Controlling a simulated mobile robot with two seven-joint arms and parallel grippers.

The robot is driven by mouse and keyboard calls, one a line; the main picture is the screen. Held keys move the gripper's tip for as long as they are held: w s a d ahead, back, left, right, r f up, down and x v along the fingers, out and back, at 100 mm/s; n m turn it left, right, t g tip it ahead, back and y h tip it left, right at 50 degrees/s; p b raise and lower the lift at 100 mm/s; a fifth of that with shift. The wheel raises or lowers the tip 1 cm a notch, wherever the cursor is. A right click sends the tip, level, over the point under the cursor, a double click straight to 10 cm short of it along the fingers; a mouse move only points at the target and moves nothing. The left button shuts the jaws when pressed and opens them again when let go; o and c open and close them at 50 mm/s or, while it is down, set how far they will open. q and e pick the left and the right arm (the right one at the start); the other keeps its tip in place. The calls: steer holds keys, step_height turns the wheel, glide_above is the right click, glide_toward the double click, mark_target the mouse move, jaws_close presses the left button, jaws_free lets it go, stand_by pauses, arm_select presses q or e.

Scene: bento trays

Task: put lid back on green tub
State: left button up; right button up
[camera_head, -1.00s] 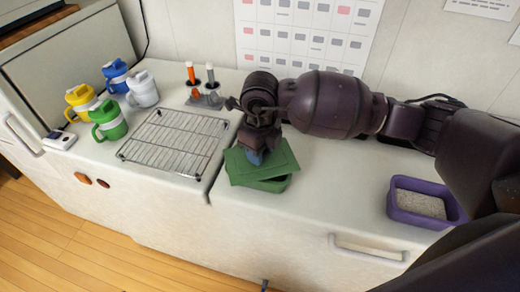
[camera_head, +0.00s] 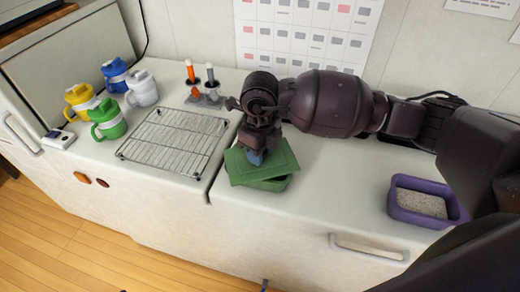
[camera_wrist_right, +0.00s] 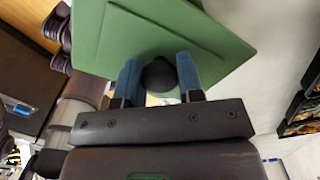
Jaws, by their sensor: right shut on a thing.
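The green tub (camera_head: 276,186) stands on the white counter, just right of the seam beside the wire rack. The flat green lid (camera_head: 279,163) lies over it, turned and shifted to the left so its edges do not line up with the tub's rim. My right gripper (camera_head: 256,157) is above the lid, pointing down. In the right wrist view my gripper's blue fingers (camera_wrist_right: 158,74) are shut on the lid's dark round knob (camera_wrist_right: 159,75), and the lid (camera_wrist_right: 200,30) fills the upper part. Whether the lid touches the rim, I cannot tell.
A wire rack (camera_head: 176,139) lies left of the tub. A purple tub (camera_head: 427,217) with grainy contents is at right. The counter between the two tubs is clear.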

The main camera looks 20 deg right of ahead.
steer(key=o, duration=0.9)
steer(key=shift+c, duration=0.2)
steer(key=shift+o, duration=0.7)
steer(key=o, duration=0.5)
steer(key=shift+r, duration=0.1)
